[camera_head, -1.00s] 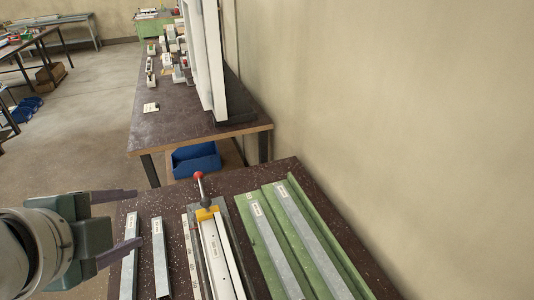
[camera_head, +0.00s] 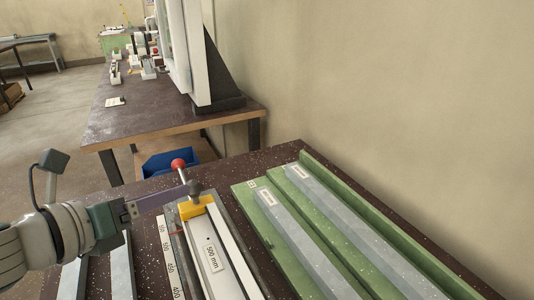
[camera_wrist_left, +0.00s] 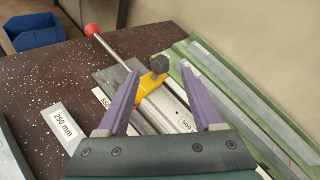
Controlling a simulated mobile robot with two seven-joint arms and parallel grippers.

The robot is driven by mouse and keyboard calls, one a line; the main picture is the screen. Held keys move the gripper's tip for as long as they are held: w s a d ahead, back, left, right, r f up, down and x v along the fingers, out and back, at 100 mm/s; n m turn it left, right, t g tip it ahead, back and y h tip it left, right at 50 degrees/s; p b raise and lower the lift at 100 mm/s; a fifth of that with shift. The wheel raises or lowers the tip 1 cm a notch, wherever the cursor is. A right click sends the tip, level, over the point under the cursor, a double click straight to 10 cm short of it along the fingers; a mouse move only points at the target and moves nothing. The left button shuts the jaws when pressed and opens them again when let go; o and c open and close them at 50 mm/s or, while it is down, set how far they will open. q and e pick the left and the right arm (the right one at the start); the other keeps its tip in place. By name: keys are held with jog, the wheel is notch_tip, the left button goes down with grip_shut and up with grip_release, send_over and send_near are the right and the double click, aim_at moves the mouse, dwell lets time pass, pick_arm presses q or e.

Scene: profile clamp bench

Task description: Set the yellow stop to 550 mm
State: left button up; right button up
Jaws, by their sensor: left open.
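The yellow stop (camera_head: 197,208) sits across the clamp rail near its far end, with a dark knob (camera_head: 195,188) and a lever ending in a red ball (camera_head: 178,164). A white scale (camera_head: 169,262) runs along the rail's left side; the stop is near its 550 end, exact reading unclear. A profile marked 500 mm (camera_head: 212,258) lies in the rail. My left gripper (camera_head: 178,196) is open beside the stop and knob. In the left wrist view the stop (camera_wrist_left: 150,83) appears between the purple fingertips (camera_wrist_left: 160,72); contact cannot be told. My right gripper is not in view.
Green channels (camera_head: 262,222) holding grey profiles lie right of the rail. Loose profiles lie to its left, one marked 250 mm (camera_wrist_left: 62,130). A blue bin (camera_head: 170,162) is beyond the far edge, below a second table (camera_head: 140,127). A wall closes the right side.

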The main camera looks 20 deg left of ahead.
aim_at(191, 186)
pick_arm(q)
jog(key=b+x, duration=0.1)
jog(key=x, duration=0.6)
jog(key=shift+w, duration=0.1)
grip_shut()
dwell(0.4)
dwell(0.9)
